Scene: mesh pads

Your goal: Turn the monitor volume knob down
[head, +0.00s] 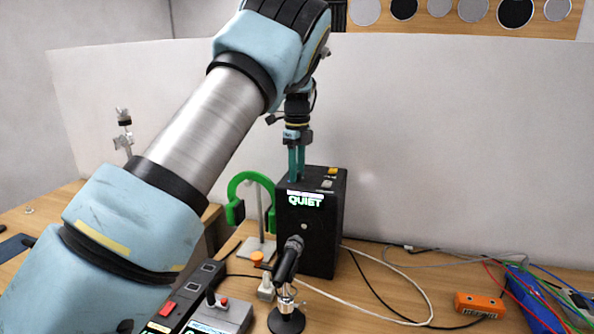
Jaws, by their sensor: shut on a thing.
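A black monitor box (325,235) stands upright on the table, with a lit display reading "QUIET" (305,200) near the top of its front. My gripper (296,180) points down at the left part of the box's top, its teal fingers close together. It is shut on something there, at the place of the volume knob. The knob itself is hidden by the fingers. An orange part (333,171) and a pale label or button (327,184) show on the box's top, to the right of the fingers.
A microphone on a stand (287,285) is in front of the box. Green headphones (236,205) hang on a stand to its left. Cables and an orange box (479,305) lie to the right.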

